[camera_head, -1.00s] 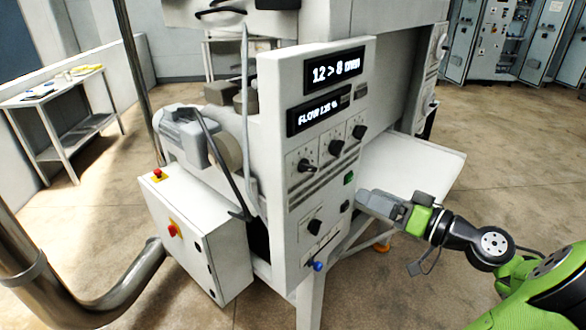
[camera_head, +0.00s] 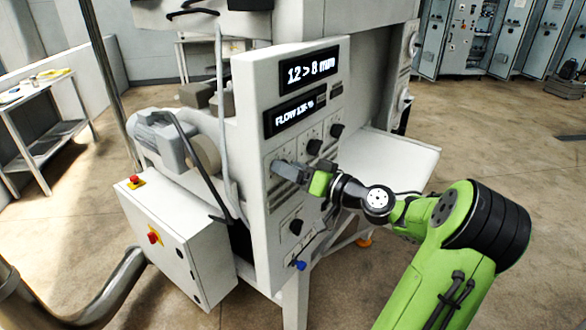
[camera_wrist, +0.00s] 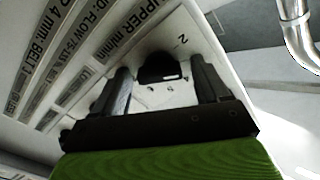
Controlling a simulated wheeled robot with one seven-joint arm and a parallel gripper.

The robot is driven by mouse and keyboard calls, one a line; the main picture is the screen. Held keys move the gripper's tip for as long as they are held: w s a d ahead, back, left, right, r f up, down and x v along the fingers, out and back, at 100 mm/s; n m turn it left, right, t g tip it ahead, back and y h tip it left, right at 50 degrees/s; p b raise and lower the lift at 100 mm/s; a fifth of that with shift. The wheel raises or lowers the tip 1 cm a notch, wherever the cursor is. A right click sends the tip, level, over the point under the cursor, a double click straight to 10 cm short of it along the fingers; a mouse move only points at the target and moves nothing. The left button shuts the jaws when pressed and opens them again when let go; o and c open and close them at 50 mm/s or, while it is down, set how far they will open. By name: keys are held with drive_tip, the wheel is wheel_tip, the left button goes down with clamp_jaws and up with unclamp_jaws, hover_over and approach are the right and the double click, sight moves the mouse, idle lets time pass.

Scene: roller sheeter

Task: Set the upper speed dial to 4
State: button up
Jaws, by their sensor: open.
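The control panel (camera_head: 262,220) is a white upright face with a row of dials under two displays. In the wrist view a black dial (camera_wrist: 162,68) on a white plate with tick marks and the printed word UPPER shows between my fingers. My gripper (camera_wrist: 160,76) is open, with one finger on each side of this dial; I cannot tell whether they touch it. In the head view my gripper (camera_head: 280,168) is at the left end of the dial row and hides that dial. The dial's pointer setting cannot be read.
Two more black dials (camera_head: 315,147) (camera_head: 337,130) sit up and right of my gripper. A white tray (camera_head: 395,160) juts out at right.

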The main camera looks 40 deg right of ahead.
drive_tip(key=c, duration=1.1)
drive_tip(key=shift+o, duration=0.2)
drive_tip(key=shift+r+m+p, duration=0.1)
drive_tip(key=shift+m+p, duration=0.25)
drive_tip(key=shift+m, duration=0.05)
drive_tip(key=shift+m+p, duration=2.7)
drive_tip(key=shift+m, duration=0.8)
